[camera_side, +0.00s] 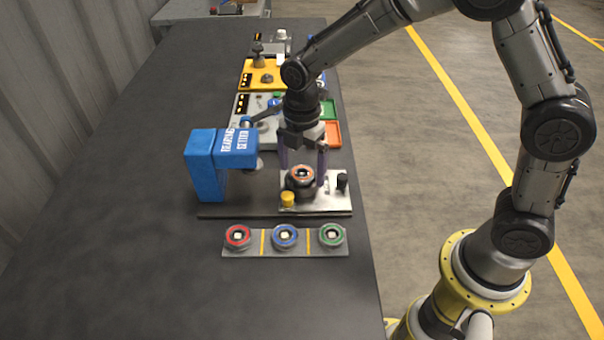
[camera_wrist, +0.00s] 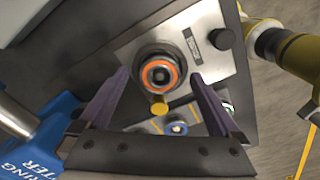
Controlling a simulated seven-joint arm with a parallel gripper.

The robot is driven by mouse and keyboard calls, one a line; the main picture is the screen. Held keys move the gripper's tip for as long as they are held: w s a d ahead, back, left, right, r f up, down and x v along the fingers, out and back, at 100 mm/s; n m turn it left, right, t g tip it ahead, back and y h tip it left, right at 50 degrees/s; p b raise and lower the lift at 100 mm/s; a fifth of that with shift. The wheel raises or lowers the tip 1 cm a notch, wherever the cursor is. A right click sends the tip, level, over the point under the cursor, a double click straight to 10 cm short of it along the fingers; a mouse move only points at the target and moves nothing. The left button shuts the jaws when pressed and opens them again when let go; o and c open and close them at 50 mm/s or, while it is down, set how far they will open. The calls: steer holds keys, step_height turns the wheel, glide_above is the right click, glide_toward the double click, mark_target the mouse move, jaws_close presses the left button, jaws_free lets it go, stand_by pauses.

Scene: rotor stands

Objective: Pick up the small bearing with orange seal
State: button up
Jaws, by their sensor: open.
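The small bearing with the orange seal (camera_side: 300,173) sits on a dark round post on a silver plate (camera_side: 325,203). In the wrist view its orange ring (camera_wrist: 160,74) shows near the centre, with a dark hub inside. My gripper (camera_side: 303,166) points down over the plate, its purple fingers on either side of the bearing. In the wrist view my gripper (camera_wrist: 159,76) is open, with a finger to the left and right of the bearing and visible gaps. I cannot tell the exact finger height.
A blue bearing setter (camera_side: 205,165) stands close on the left. A yellow knob (camera_side: 287,200) and a black knob (camera_side: 342,183) rise from the plate. A grey tray (camera_side: 262,250) in front holds red, blue and green ringed bearings. Yellow and grey stations lie behind.

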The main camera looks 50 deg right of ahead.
steer(key=c, duration=1.6)
steer(key=shift+o, duration=0.2)
steer(key=shift+r, duration=0.1)
steer(key=shift+r, duration=0.45)
step_height(320, 180, up, 2)
steer(key=shift+r, duration=0.2)
steer(key=s+d+r, duration=0.3)
steer(key=s+r, duration=0.9)
steer(key=s, duration=0.1)
steer(key=shift+s+d+r, duration=0.15)
steer(key=shift+s+r, duration=0.1)
steer(key=shift+r, duration=0.05)
